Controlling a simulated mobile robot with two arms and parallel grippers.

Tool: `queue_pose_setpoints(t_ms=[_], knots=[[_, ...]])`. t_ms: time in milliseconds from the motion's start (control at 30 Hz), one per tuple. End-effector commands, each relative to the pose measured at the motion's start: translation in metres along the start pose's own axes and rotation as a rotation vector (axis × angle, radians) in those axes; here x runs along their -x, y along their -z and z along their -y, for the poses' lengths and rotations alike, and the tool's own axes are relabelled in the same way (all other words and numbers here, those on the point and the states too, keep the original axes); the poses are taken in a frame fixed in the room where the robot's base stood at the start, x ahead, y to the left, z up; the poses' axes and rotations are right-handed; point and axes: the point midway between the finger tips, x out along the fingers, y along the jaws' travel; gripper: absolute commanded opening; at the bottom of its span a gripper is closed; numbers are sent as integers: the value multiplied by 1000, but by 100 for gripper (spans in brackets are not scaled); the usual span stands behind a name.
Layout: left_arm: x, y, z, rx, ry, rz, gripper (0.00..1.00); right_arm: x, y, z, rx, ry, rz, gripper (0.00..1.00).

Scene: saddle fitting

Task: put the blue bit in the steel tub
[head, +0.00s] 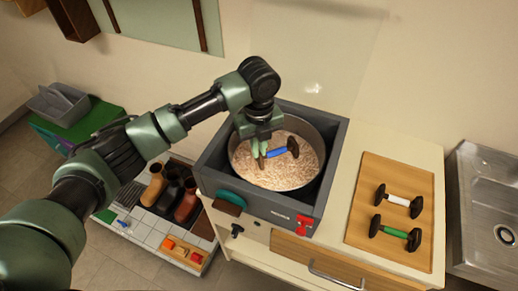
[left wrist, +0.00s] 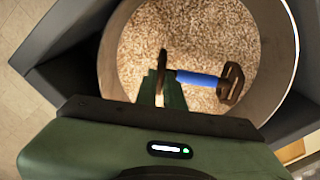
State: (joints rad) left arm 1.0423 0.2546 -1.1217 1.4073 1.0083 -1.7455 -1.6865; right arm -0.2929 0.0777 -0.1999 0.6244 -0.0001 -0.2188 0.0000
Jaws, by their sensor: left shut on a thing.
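The blue bit (head: 278,153) has a blue bar between two dark end pieces. My left gripper (head: 261,154) is shut on it at its left end, over the mouth of the steel tub (head: 319,142). In the left wrist view the blue bit (left wrist: 197,79) lies across the view, its right end piece clear of the fingers (left wrist: 162,88). Behind it is the pale grainy fill of the tub (left wrist: 284,62). I cannot tell whether the bit touches the fill. My right gripper is not in view.
The tub sits in a dark grey housing (head: 211,168) with a red control at its front. To the right, a wooden board (head: 369,189) holds a white bit (head: 398,200) and a green bit (head: 396,233). A metal sink (head: 485,197) is at far right. Boots (head: 171,193) stand low at left.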

Motion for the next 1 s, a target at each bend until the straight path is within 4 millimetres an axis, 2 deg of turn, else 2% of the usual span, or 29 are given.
queue_pose_setpoints(t_ms=[133,567,600,633,667,1000], knots=[[-15,0,0,-1,2,-1,0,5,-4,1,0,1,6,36],[-21,0,1,-1,2,1,0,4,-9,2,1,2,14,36],[-21,0,0,-1,2,1,20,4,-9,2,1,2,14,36],[-21,0,0,-1,1,1,28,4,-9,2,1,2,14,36],[-21,0,0,-1,1,1,30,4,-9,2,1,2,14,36],[-18,0,0,-1,2,1,30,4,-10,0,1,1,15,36]])
